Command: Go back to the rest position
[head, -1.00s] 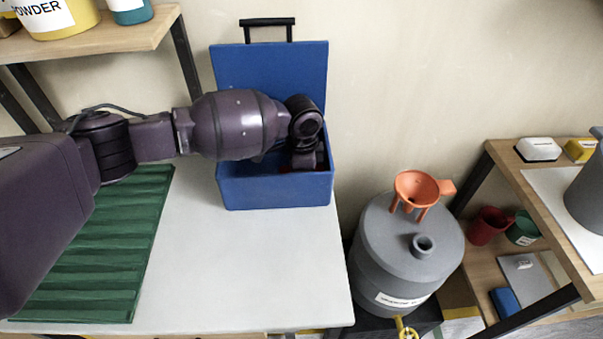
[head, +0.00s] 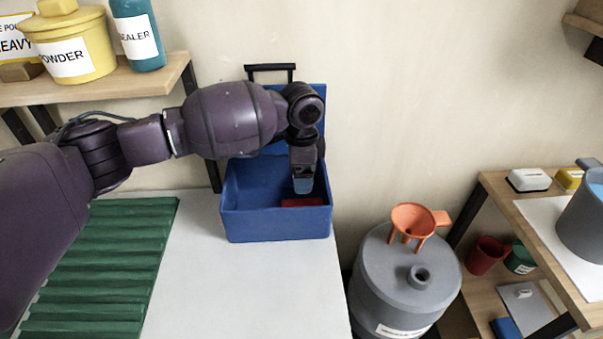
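My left arm comes in from the left, and its gripper (head: 303,186) points down over the open blue toolbox (head: 277,226) on the white table. The fingertips are at the height of the box opening, and I cannot tell whether they are apart or closed. A red thing (head: 302,203) lies inside the box, just under the gripper, and looks apart from it. The box lid stands raised at the back, partly hidden by my arm. My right gripper is out of view.
A green ribbed mat (head: 100,270) covers the table's left part. A shelf at upper left holds a yellow powder tub (head: 75,48) and a teal sealer bottle (head: 138,35). A grey barrel (head: 400,275) with an orange funnel (head: 412,222) stands right of the table. Shelving (head: 520,215) is at far right.

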